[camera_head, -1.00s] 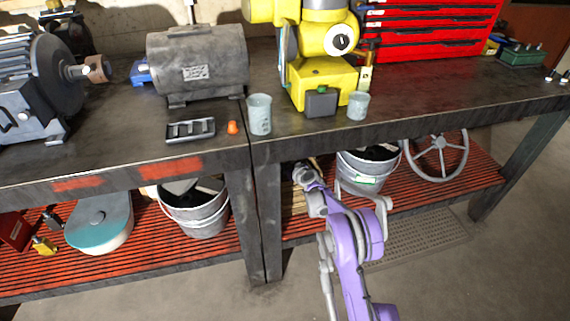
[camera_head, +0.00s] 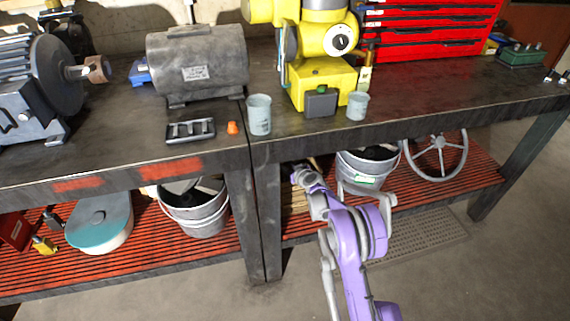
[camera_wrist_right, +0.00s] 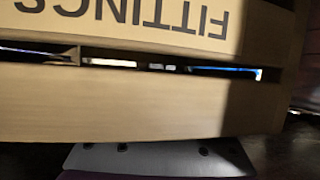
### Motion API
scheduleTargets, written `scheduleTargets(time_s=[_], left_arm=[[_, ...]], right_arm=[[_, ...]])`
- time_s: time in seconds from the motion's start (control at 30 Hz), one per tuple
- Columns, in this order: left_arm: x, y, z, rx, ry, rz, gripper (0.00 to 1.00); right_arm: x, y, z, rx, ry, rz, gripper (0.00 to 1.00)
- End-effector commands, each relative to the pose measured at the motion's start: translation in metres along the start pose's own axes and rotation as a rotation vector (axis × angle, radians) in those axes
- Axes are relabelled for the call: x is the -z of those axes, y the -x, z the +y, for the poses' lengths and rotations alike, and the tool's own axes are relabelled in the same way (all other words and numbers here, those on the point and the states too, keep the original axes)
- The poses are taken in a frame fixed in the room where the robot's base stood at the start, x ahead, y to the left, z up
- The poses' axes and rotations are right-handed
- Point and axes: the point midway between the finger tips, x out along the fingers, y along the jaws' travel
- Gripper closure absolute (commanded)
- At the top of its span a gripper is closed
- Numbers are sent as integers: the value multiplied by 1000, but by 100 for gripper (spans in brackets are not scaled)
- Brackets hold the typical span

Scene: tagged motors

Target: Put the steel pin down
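I cannot make out a steel pin in either view. My right gripper (camera_head: 299,173) is at the end of the purple arm, just below the front edge of the bench, over the lower shelf. It is small and seen from behind, so its fingers and anything between them are hidden. My left gripper is not in view.
The bench top (camera_head: 340,128) holds a slotted black tray (camera_head: 190,138), an orange plug (camera_head: 232,128), two grey cups (camera_head: 260,115) and a yellow machine (camera_head: 322,85). Metal buckets (camera_head: 205,222) and a handwheel (camera_head: 438,155) are on the red slatted shelf. The front bench edge overhangs my gripper.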

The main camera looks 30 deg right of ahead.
Motion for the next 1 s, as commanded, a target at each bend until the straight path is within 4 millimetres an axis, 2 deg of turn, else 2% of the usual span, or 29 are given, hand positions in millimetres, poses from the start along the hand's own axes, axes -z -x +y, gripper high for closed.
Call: scheduleTargets(time_s=[0.03,0.2,0.4,0.6,1.0], left_arm=[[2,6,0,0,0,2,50],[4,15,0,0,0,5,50],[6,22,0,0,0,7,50],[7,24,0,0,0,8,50],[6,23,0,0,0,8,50]], right_arm=[[4,15,0,-2,-1,1,61],[5,55,2,-4,-5,3,61],[4,87,2,-4,-6,3,61],[4,100,2,-4,-7,3,61],[4,100,1,-4,-7,3,61]])
